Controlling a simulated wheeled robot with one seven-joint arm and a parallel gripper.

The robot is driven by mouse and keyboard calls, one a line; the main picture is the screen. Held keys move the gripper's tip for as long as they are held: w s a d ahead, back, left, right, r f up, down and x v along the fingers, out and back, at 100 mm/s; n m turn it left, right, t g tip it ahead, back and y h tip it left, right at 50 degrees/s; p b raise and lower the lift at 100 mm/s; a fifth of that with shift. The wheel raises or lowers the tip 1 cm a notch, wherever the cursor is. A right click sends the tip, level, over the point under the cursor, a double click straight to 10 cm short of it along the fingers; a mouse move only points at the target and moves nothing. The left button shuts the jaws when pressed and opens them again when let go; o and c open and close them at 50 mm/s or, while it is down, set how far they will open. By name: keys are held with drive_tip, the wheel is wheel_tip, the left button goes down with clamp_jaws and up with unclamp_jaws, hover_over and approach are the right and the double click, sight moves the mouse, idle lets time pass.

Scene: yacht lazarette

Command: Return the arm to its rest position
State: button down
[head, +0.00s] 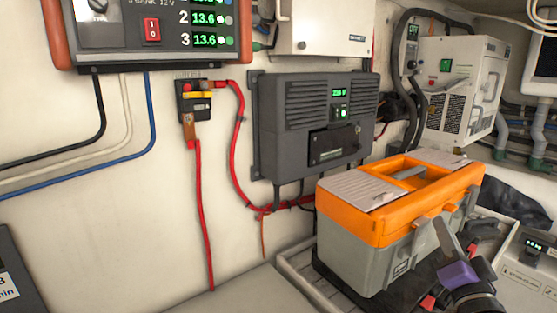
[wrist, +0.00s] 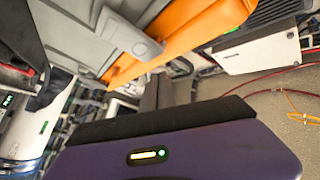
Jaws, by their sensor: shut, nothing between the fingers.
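My gripper (head: 442,228) is at the lower right of the head view, in front of the toolbox, with its purple body below the grey fingers. The fingers are shut and empty, pointing up and to the left. In the wrist view the purple housing fills the bottom and the dark fingers (wrist: 157,92) stand above it. The grey toolbox (head: 365,255) with an orange lid (head: 350,218) is close behind the gripper. It also shows upside down at the top of the wrist view (wrist: 85,25). I cannot tell whether they touch.
The toolbox stands on a ribbed tray (head: 292,263). A dark charger (head: 310,128), a red-cabled switch (head: 194,103) and a panel (head: 160,30) are on the wall. A white box with numbered labels (head: 528,275) is right of the gripper. The lower left wall is mostly clear.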

drive_tip(key=s+a+f+n+g+y, duration=0.1)
drive_tip(key=s+f, duration=0.5)
drive_tip(key=s, duration=0.9)
drive_tip(key=s+a+f+n+g, duration=0.3)
drive_tip(key=s+a+f+n, duration=0.2)
drive_tip(key=s, duration=1)
drive_tip(key=s+a+f+n+g+y, duration=0.1)
drive_tip(key=s+a+f, duration=0.6)
drive_tip(key=s, duration=0.9)
drive_tip(key=shift+a+f+n+g+y, duration=0.15)
drive_tip(key=shift+f+n+g+y, duration=0.15)
drive_tip(key=shift+f+n+g, duration=0.6)
drive_tip(key=shift+r+t, duration=0.15)
drive_tip(key=shift+t, duration=0.15)
